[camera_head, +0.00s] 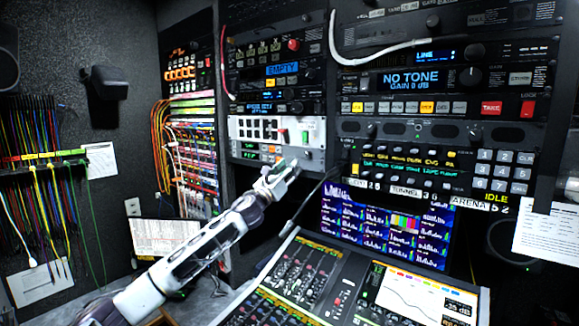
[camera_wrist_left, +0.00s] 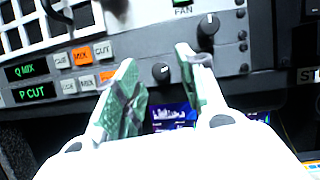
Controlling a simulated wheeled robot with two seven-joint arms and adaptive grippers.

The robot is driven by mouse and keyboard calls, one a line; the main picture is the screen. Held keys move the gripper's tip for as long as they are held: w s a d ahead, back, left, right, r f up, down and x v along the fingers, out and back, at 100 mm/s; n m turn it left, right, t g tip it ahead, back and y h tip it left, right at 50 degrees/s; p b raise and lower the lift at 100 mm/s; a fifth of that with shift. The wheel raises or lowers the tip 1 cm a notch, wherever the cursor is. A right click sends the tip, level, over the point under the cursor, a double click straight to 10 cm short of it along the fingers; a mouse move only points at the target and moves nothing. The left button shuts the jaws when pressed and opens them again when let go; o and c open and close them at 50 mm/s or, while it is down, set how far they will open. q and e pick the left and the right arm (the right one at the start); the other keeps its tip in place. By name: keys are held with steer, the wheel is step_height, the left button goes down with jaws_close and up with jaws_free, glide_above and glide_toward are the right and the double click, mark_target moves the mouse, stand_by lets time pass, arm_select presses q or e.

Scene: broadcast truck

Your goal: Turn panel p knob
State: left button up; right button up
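The white-faced panel (camera_head: 240,128) stands in the middle rack in the head view. In the left wrist view, its lower row has a green "P CUT" display (camera_wrist_left: 35,92) and, in line with it, a dark round knob (camera_wrist_left: 160,72) with a light pointer mark. A "Q MIX" display (camera_wrist_left: 26,71) is above, in line with a second dark knob (camera_wrist_left: 207,26). My left gripper (camera_head: 283,176) is at the panel's lower right. Its green-padded fingers (camera_wrist_left: 157,58) are open, with the lower knob seen between them; contact is not visible. My right gripper is out of view.
A mixing console (camera_head: 300,275) and a lit screen (camera_head: 385,230) lie below and right of the gripper. A dark cable (camera_head: 310,200) hangs close to its right. Orange and grey buttons (camera_wrist_left: 82,56) sit left of the knobs. Patch cables (camera_head: 185,150) hang at the left.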

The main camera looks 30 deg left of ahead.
arm_select(q)
steer(key=shift+w+r, duration=0.2)
steer(key=shift+w, duration=0.2)
steer(key=shift+c, duration=0.5)
jaws_close()
